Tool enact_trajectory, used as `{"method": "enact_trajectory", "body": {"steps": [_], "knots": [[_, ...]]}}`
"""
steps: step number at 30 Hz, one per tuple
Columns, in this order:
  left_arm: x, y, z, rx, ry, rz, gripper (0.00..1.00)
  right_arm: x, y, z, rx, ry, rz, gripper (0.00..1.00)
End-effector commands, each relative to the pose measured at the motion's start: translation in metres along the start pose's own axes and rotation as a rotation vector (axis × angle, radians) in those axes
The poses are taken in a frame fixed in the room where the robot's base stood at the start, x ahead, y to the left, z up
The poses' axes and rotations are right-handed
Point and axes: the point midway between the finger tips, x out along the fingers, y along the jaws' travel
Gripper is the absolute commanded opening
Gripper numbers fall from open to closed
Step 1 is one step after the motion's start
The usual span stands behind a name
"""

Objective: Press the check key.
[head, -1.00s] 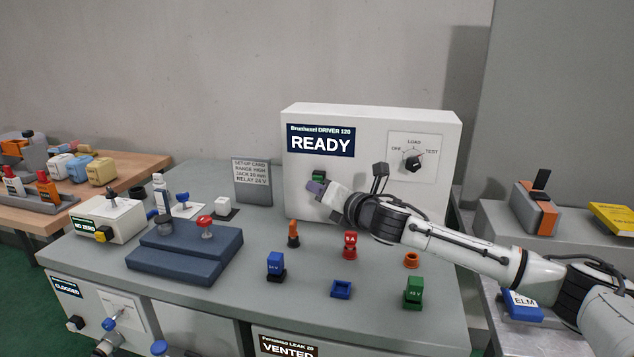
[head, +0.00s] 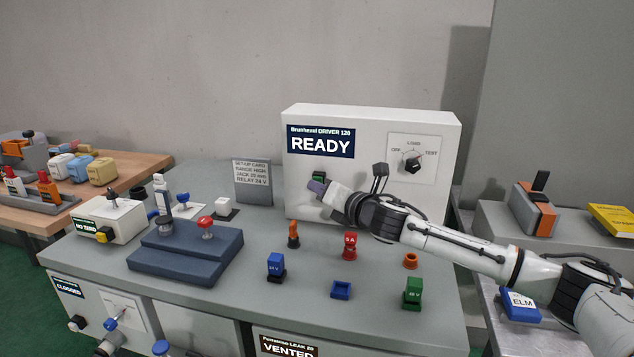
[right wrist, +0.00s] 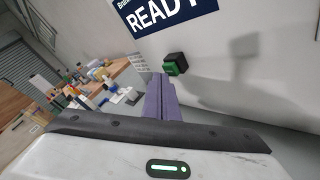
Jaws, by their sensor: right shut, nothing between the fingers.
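A small key with a green face and black body (head: 318,175) sits on the front of the white Brushexel DRIVER 120 box (head: 375,140), below its READY display. I see no label on the key. It also shows in the right wrist view (right wrist: 175,64), just right of and beyond the fingertips. My right gripper (head: 317,187) is shut and empty, with purple fingers (right wrist: 159,97) close to the key and just below it in the head view. A small gap shows in the right wrist view; depth is hard to judge. My left gripper is not in view.
A dial (head: 413,165) and a dark lever (head: 380,172) are on the same box. A set-up card (head: 252,183) stands left of the box.

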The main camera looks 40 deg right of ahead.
Motion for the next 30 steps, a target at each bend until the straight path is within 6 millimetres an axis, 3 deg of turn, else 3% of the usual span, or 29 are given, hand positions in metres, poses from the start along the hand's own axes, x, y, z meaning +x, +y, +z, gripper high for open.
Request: {"method": "enact_trajectory", "body": {"steps": [30], "knots": [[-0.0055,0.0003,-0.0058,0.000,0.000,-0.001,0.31,0.0075,-0.0053,0.0056,0.000,0.000,-0.001,0.00]]}}
